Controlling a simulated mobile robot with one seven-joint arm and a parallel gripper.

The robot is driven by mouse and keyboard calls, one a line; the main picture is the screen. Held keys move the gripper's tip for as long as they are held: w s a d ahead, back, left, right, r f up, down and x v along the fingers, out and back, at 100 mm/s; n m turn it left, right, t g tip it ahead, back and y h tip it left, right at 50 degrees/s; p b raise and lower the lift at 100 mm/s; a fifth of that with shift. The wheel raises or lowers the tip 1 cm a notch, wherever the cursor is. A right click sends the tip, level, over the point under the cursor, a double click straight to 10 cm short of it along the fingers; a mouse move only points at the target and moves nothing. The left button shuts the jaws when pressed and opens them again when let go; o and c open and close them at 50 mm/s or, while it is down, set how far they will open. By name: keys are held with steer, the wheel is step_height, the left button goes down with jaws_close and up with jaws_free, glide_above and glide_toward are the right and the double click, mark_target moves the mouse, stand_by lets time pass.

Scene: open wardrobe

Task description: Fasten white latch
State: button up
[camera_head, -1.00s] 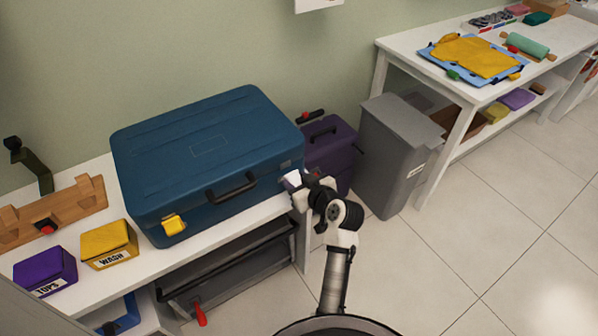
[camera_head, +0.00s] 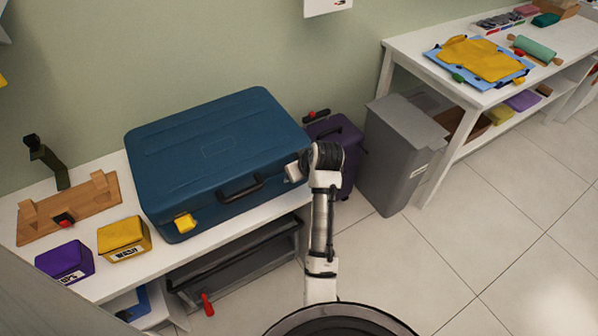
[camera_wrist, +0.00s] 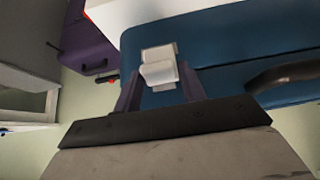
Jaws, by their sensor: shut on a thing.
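A large blue case (camera_head: 215,145) lies flat with its lid down on the white bench. Its white latch (camera_wrist: 158,72) is on the front face, to the right of the dark handle (camera_head: 240,188). In the wrist view the latch sits between the two fingers of my gripper (camera_wrist: 161,88), which is shut on it. In the head view my arm reaches the case's right front corner, and my wrist hides most of the latch there. A yellow latch (camera_head: 185,222) is at the left of the same face.
A purple case (camera_head: 345,145) and a grey bin (camera_head: 395,150) stand just right of the blue case. Yellow (camera_head: 124,238) and purple (camera_head: 65,262) boxes and a wooden stand (camera_head: 70,208) are on the bench's left. Open floor lies to the right.

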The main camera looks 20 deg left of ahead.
stand_by(0.3)
steer(key=o, duration=0.9)
steer(key=shift+c, duration=0.2)
steer(key=shift+r, duration=0.1)
steer(key=v, duration=1.3)
steer(key=shift+d+r, duration=0.15)
steer(key=shift+r, duration=0.1)
steer(key=shift+s, duration=0.1)
